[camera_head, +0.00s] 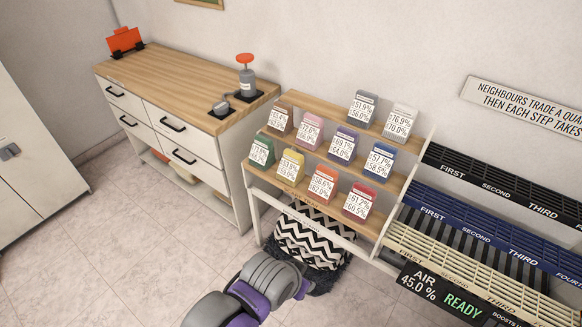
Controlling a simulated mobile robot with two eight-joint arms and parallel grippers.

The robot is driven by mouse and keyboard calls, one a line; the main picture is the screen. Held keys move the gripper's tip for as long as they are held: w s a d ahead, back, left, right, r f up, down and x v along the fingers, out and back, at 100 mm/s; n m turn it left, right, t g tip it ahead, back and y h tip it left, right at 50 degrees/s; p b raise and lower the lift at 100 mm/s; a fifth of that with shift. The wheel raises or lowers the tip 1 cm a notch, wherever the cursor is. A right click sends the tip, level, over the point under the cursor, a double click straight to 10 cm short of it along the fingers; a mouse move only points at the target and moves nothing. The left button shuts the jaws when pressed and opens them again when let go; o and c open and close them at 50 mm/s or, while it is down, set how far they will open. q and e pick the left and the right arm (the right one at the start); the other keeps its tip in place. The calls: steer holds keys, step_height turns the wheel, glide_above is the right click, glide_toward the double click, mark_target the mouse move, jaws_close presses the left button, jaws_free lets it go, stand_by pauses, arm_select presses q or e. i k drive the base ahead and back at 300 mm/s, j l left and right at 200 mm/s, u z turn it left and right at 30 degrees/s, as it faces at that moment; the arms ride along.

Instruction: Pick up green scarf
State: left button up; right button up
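No cloth that is clearly a green scarf shows in the head view. The only plainly green thing on the display rack is a small green block (262,150) with a white percentage label, at the left end of a lower shelf. A grey and purple arm part of mine is at the bottom centre, in front of the rack and well below the green block. Neither gripper's fingers can be made out.
Several coloured labelled blocks, such as a yellow one (291,166), stand on the wooden rack (325,107). A patterned black-and-white pouf (310,238) sits under it. Slotted racks (490,240) stand at right, a wooden-topped cabinet (170,80) at left. Tiled floor (130,250) is open.

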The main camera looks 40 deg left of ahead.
mark_target(262, 156)
steer(key=u, duration=1.5)
